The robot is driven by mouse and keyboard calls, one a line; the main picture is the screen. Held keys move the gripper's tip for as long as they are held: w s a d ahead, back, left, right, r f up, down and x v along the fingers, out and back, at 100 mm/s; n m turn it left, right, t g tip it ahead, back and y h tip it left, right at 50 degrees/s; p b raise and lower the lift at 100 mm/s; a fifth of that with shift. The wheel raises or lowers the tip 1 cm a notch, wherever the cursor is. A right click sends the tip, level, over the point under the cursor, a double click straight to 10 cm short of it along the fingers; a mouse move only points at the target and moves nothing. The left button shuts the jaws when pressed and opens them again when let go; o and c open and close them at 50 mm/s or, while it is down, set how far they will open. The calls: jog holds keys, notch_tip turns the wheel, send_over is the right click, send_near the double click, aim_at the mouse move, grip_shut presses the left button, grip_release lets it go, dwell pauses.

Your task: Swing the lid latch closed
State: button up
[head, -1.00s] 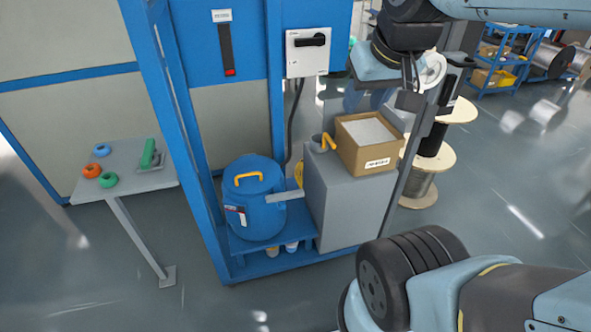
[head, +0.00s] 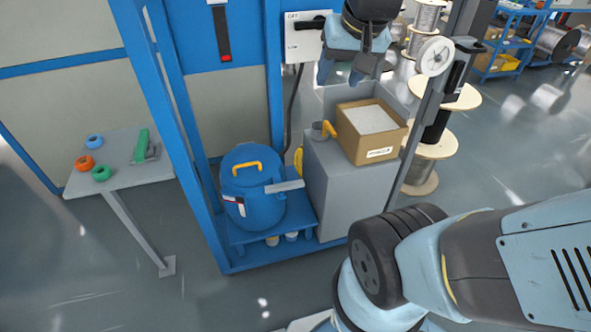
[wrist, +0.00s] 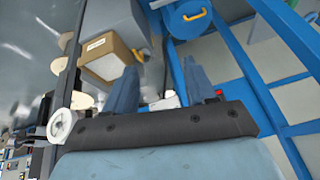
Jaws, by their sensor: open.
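A blue drum (head: 262,210) with a blue lid (head: 238,162) and a yellow handle stands on a low blue shelf. A flat grey bar (head: 285,186) sticks out to the right from the drum's upper side; it looks like the latch, swung outward. The drum also shows at the top of the wrist view (wrist: 184,22). My gripper (head: 340,77) is open and empty, fingers down, in front of the switch box and above the grey cabinet. It is apart from the drum, up and to its right. Both fingers show in the wrist view (wrist: 160,72).
A grey cabinet (head: 340,205) right of the drum carries an open cardboard box (head: 378,150) and a grey cup-like part with an orange handle (head: 330,129). Blue posts (head: 180,120) frame the drum's left. A side table (head: 120,178) holds coloured rings. Open floor lies in front.

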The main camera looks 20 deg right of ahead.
jog(key=w+f+m+g, duration=0.2)
jog(key=w+f+m, duration=0.4)
jog(key=w, duration=0.4)
jog(key=m+g, duration=0.3)
jog(key=m, duration=0.7)
send_over(300, 182)
notch_tip(300, 182, down, 33)
notch_tip(300, 182, down, 13)
jog(key=shift+d+r, duration=0.1)
grip_shut()
